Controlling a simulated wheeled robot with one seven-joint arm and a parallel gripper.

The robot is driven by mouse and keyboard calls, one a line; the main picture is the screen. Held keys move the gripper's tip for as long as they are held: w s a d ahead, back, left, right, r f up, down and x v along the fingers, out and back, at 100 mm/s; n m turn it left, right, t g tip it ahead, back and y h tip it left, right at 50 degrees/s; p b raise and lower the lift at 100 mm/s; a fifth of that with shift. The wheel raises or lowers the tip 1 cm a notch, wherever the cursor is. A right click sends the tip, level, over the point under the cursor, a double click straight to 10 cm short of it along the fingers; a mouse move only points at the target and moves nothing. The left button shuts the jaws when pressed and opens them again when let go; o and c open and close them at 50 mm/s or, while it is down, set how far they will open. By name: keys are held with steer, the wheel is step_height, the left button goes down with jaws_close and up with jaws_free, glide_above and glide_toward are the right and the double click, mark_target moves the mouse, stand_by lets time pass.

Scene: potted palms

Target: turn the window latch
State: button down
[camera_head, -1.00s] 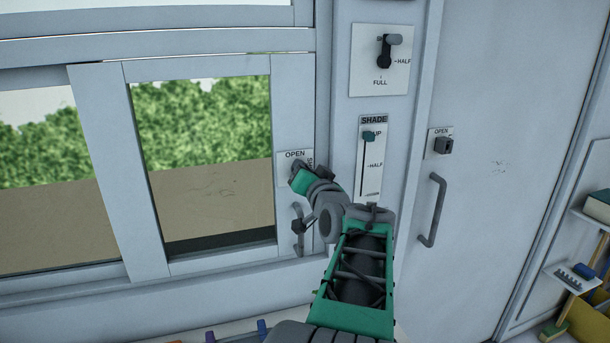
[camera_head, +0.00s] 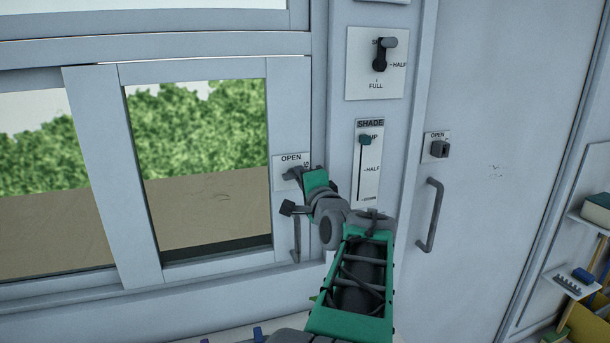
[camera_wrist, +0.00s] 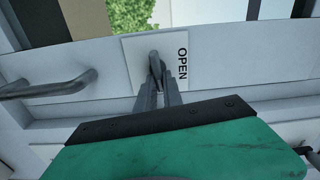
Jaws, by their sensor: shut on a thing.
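The window latch is a small grey lever on a white plate (camera_head: 283,184) marked OPEN, on the right frame of the sliding window (camera_head: 292,105). The latch (camera_head: 291,174) shows just under the word OPEN in the head view. In the wrist view the latch (camera_wrist: 155,66) sits between the fingertips, beside the word OPEN on its plate (camera_wrist: 133,58). My gripper (camera_wrist: 158,84) is shut on the latch. In the head view my gripper (camera_head: 302,176) reaches the plate from the right and covers part of it and its second word.
A window pull handle (camera_head: 296,240) is below the latch, close to my wrist. A SHADE slider (camera_head: 366,140) and a knob plate (camera_head: 378,85) are to the right. A door handle (camera_head: 431,215) and door switch (camera_head: 439,148) are farther right.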

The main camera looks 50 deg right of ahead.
steer(key=shift+f+m, duration=0.5)
steer(key=shift+m, duration=0.1)
steer(key=c, duration=1.5)
jaws_free()
steer(key=shift+s+r, duration=0.1)
steer(key=shift+r, duration=0.15)
steer(key=b+v, duration=0.1)
steer(key=v, duration=0.7)
steer(key=shift+b, duration=0.35)
steer(key=shift+d, duration=0.1)
